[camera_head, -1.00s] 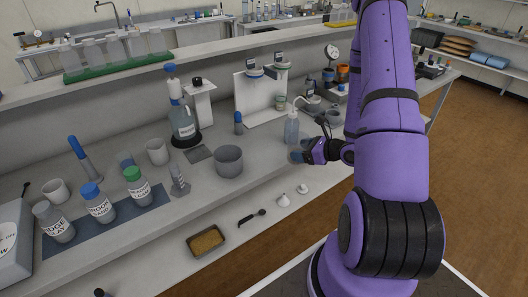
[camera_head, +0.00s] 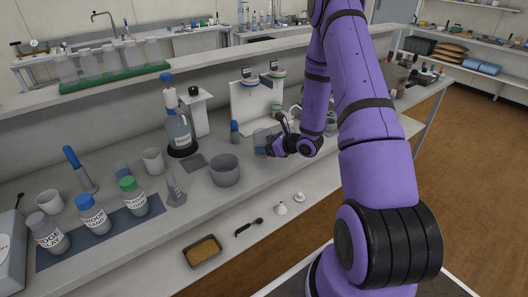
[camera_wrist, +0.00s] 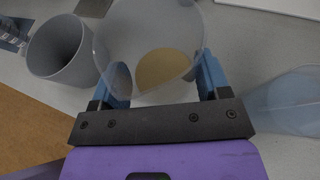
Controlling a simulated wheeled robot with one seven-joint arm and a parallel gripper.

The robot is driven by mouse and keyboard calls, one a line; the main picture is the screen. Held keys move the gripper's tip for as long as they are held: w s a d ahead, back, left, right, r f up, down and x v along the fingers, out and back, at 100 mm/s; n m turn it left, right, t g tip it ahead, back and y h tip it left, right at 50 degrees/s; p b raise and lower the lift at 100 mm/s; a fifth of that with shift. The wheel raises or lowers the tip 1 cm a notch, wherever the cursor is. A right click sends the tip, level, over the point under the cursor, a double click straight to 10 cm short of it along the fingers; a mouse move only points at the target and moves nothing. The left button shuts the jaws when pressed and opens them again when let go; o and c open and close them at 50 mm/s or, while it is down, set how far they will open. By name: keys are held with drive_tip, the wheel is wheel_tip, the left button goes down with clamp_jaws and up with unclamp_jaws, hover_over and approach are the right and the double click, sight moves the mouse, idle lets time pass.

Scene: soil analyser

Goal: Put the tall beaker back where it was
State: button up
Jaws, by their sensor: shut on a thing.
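My gripper (camera_head: 266,143) is over the bench to the right of the grey pot. In the wrist view its blue fingers (camera_wrist: 158,78) are shut on the sides of a clear beaker (camera_wrist: 145,28), taken as the tall beaker. A tan round patch shows at the bottom of the beaker. In the head view the beaker (camera_head: 261,138) is small and partly hidden by my gripper. I cannot tell whether its base touches the bench.
The grey pot (camera_head: 225,170) stands close to the left, also in the wrist view (camera_wrist: 60,52). A translucent vessel (camera_wrist: 288,100) is close on the right. A blue-capped bottle (camera_head: 234,132) stands behind. A dark square plate (camera_head: 194,161) lies bare. Labelled bottles (camera_head: 133,196) stand left.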

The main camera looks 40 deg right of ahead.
drive_tip(key=shift+w+a, duration=0.1)
drive_tip(key=shift+w, duration=0.2)
drive_tip(key=shift+w+f, duration=0.15)
drive_tip(key=shift+f, duration=0.75)
drive_tip(key=shift+w+f, duration=0.15)
drive_tip(key=shift+f, duration=0.7)
drive_tip(key=shift+a+f, duration=0.1)
drive_tip(key=o, duration=1)
